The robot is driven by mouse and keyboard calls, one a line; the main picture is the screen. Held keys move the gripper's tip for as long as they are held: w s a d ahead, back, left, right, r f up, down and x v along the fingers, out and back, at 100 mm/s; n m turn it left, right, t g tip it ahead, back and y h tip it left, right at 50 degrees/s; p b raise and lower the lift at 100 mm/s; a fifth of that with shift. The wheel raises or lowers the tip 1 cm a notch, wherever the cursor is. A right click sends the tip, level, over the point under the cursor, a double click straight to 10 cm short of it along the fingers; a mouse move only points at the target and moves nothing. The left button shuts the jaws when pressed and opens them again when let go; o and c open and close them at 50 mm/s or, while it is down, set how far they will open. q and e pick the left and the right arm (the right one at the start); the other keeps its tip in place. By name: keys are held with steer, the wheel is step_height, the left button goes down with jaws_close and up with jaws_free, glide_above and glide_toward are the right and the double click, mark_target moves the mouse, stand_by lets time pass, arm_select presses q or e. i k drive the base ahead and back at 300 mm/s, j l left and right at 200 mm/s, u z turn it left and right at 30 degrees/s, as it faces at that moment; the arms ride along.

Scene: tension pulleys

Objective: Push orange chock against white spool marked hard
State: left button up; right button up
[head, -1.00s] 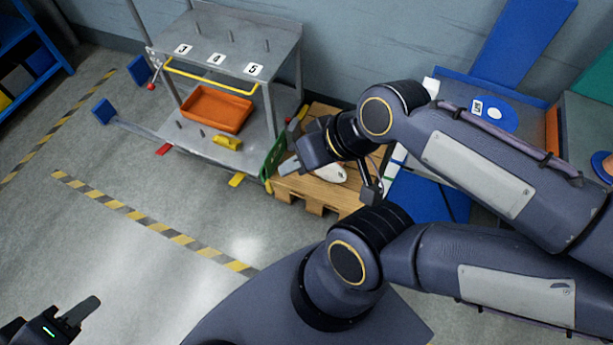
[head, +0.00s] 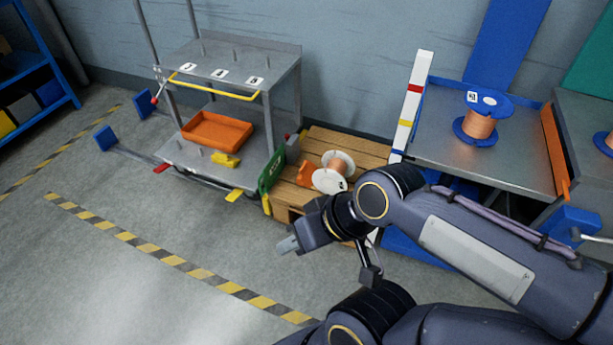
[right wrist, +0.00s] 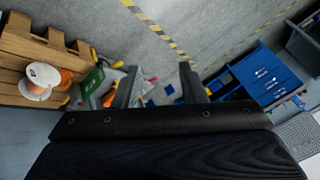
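The white spool (head: 327,181), wound with copper-coloured wire, lies on its side on the wooden pallet (head: 372,150). A small dark mark shows on its near flange, too small to read. The orange chock (head: 305,174) sits on the pallet just left of the spool; I cannot tell whether they touch. In the right wrist view the spool (right wrist: 42,72) and the chock (right wrist: 66,78) are at the left. My right gripper (head: 288,244) is off the pallet's front edge, apart from both. Its fingers (right wrist: 158,86) are spread and empty. My left gripper is out of view.
A grey cart (head: 222,62) with an orange bin (head: 217,130) stands left of the pallet, a green panel (head: 271,171) between them. A metal table (head: 440,125) with a blue spool (head: 480,118) stands to the right. Floor at front left is clear.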

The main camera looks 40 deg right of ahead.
mark_target(304, 179)
steer(key=i+l, duration=0.15)
steer(key=l, duration=0.2)
steer(key=i+l, duration=0.15)
steer(key=l, duration=0.25)
steer(key=i+l+u, duration=0.1)
steer(key=l, duration=0.25)
steer(key=i+l, duration=0.2)
steer(key=l, duration=0.15)
steer(key=i+l, duration=0.15)
steer(key=l, duration=0.25)
steer(key=u, duration=0.05)
